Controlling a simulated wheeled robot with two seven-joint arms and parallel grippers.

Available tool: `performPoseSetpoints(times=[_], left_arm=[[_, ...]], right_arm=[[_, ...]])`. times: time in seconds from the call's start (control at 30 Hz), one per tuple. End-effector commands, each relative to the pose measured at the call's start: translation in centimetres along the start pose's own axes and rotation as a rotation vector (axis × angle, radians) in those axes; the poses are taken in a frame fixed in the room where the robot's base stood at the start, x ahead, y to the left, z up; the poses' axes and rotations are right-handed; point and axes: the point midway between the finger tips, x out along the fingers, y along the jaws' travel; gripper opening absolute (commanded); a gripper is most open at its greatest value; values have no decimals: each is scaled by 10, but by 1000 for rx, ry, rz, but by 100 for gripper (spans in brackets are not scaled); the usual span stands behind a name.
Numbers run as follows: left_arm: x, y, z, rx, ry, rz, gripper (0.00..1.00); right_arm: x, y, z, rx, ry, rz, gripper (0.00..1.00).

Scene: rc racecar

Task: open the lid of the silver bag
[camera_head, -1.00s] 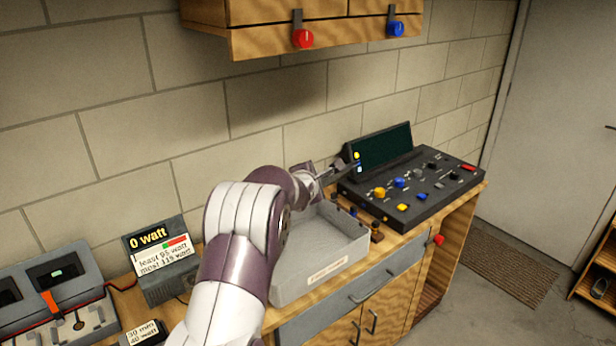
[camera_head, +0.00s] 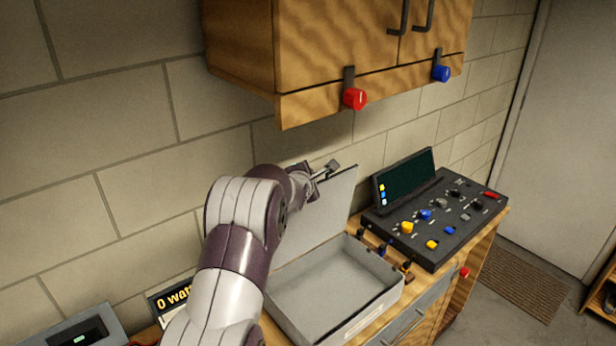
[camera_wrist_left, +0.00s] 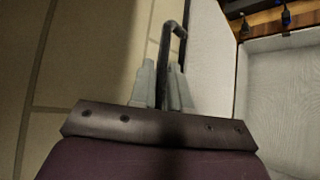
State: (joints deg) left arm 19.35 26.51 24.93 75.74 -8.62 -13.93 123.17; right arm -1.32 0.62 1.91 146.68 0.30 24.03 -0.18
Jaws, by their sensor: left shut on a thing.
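The silver bag is a shallow grey case (camera_head: 372,308) on the wooden counter, its inside open to view. Its lid (camera_head: 328,218) stands raised at the back, near the wall, partly behind my left arm. My left gripper (camera_head: 325,172) is at the lid's upper edge. In the left wrist view, its fingers (camera_wrist_left: 161,85) are shut on a dark bent bar (camera_wrist_left: 180,30), which looks like the lid's handle. The pale inner face of the lid (camera_wrist_left: 210,60) is to the right of the fingers. My right gripper is not in view.
A black control panel (camera_head: 440,220) with coloured knobs stands right of the case. Small dark tools (camera_head: 383,250) stand between them. A wooden cabinet (camera_head: 335,50) hangs above, with red (camera_head: 354,98) and blue (camera_head: 441,73) knobs. A watt display (camera_head: 172,298) is at left.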

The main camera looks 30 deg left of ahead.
Motion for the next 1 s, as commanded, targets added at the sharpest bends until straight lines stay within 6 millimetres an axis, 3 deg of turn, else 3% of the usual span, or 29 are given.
performPoseSetpoints(times=[0.47, 0.5, 0.53, 0.57, 0.87, 1.0], left_arm=[[0, -1, -1, 0, 2, -3, 0], [0, -1, -1, 0, 2, -3, 23], [0, -1, -1, 0, 2, -3, 33], [0, -1, -1, 0, 2, -3, 36], [0, -3, -2, 0, 3, -5, 36], [-13, -4, -2, 0, 2, -3, 36]], right_arm=[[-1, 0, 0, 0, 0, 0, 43], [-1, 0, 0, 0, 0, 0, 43], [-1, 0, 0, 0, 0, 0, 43], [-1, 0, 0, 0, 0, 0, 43], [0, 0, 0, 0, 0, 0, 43], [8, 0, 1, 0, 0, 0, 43]])
